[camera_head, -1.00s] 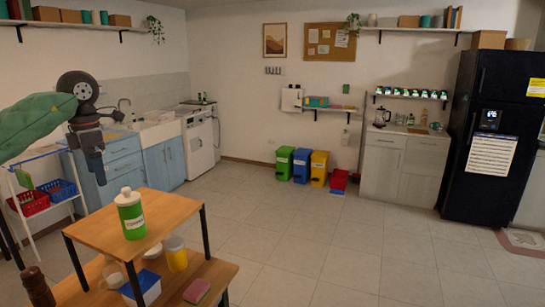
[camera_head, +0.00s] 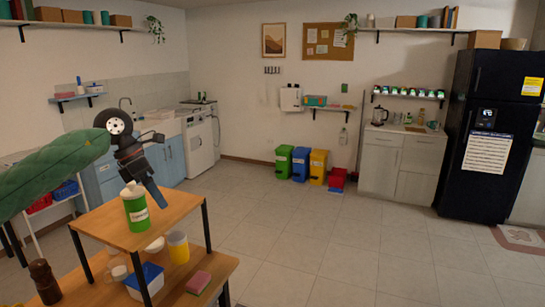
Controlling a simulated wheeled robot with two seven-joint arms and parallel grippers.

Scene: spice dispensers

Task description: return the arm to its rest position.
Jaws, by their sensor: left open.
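My left arm comes in from the left in a green sleeve. Its dark left gripper (camera_head: 157,190) points down and to the right, with its tip beside and slightly overlapping the view of the green dispenser. The gripper holds nothing that I can see. The green dispenser (camera_head: 137,214), with a white cap and a white label, stands upright on the small raised wooden shelf (camera_head: 180,210). I cannot tell from this view how far the gripper is from it in depth. My right gripper is not in view.
Below the raised shelf are a yellow jar (camera_head: 178,250), a blue-and-white tub (camera_head: 143,280), a pink sponge (camera_head: 198,283) and a brown grinder (camera_head: 44,281). A wire rack with baskets stands behind at left. The tiled floor (camera_head: 300,240) to the right is clear.

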